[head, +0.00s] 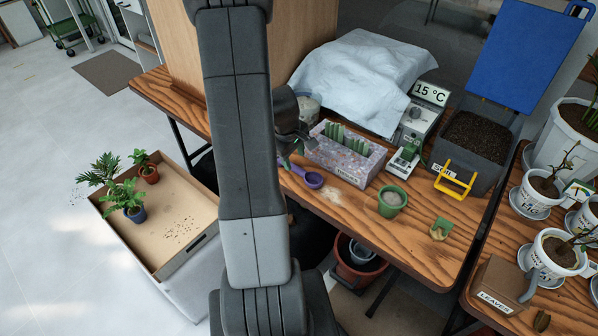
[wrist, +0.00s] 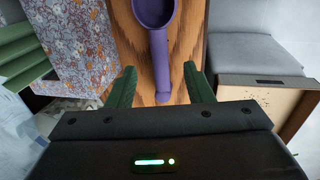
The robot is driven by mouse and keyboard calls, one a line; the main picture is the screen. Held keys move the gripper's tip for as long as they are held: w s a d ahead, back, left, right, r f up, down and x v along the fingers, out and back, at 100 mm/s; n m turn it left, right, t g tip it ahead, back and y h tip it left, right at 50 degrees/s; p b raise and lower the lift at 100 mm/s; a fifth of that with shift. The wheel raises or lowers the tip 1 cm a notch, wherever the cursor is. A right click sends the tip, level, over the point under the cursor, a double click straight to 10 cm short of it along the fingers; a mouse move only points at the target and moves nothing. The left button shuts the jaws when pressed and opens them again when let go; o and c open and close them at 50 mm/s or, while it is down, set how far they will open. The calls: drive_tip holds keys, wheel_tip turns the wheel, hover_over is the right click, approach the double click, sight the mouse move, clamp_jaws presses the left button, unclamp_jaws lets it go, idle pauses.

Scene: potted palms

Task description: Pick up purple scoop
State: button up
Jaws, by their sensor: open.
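The purple scoop (head: 312,179) lies on the wooden table near its front edge, in the head view. In the wrist view the scoop (wrist: 160,50) shows its bowl at the top and its handle pointing down toward me. My gripper (wrist: 160,84) is open, with one green finger on each side of the handle's end and gaps between. In the head view my gripper (head: 287,160) is above the table at the scoop's left end, partly hidden by my arm. I cannot tell its exact height over the handle.
A speckled planter box (head: 362,170) with green markers stands close behind the scoop. A green pot (head: 391,201) stands to the right, with a soil bin (head: 472,142) beyond. A cardboard tray (head: 190,199) with potted palms is at the left, below the table (head: 425,230).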

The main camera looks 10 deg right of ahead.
sight(297, 168)
drive_tip(key=shift+w+d+f, duration=0.1)
drive_tip(key=shift+d+f, duration=0.05)
drive_tip(key=shift+f, duration=0.8)
drive_tip(key=shift+w+d+f, duration=0.1)
drive_tip(key=shift+d+f, duration=0.1)
drive_tip(key=shift+f, duration=0.75)
drive_tip(key=shift+w+d+f, duration=0.1)
drive_tip(key=shift+d+f, duration=0.05)
drive_tip(key=shift+f, duration=0.8)
drive_tip(key=shift+c, duration=0.5)
clamp_jaws()
